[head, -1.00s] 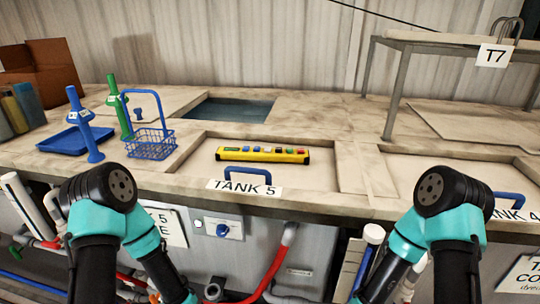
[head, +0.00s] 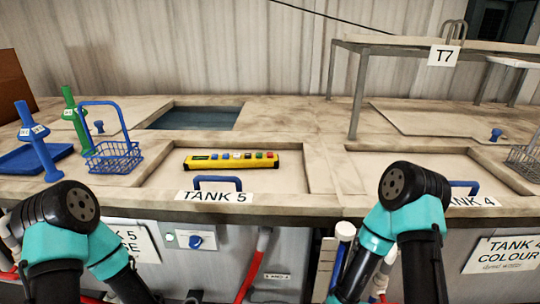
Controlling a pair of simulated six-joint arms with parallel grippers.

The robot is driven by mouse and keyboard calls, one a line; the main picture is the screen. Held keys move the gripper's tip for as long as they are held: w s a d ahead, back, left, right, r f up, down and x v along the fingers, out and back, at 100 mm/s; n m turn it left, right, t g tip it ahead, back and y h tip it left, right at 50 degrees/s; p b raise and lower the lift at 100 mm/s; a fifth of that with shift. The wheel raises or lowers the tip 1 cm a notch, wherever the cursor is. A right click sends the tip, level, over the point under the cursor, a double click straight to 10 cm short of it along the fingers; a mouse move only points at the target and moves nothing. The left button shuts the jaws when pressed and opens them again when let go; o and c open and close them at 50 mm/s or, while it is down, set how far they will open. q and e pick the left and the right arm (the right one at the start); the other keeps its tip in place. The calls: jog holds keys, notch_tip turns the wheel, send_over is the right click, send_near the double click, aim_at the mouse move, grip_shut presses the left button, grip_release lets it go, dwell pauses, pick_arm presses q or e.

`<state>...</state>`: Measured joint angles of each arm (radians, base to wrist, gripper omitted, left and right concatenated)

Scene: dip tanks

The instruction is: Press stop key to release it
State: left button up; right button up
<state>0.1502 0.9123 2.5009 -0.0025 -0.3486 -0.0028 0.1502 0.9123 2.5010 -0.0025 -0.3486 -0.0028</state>
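A yellow control box (head: 231,161) with black ends lies on the sunken lid of Tank 5, behind that lid's blue handle (head: 218,182). A row of small coloured keys runs along its top, with a dark green display-like patch at the left. A red key (head: 270,155) sits near the right end. The key markings are too small to read, so I cannot tell which is the stop key or whether any is pressed. Only links of my two arms show, at the lower left and lower right. Neither gripper is in view, and nothing touches the box.
A blue wire basket (head: 113,156), a blue tray (head: 35,158) and blue and green upright tools stand at the left. An open tank (head: 197,116) lies behind the box. A metal-legged T7 stand (head: 355,95) rises at the back right. The lid around the box is clear.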

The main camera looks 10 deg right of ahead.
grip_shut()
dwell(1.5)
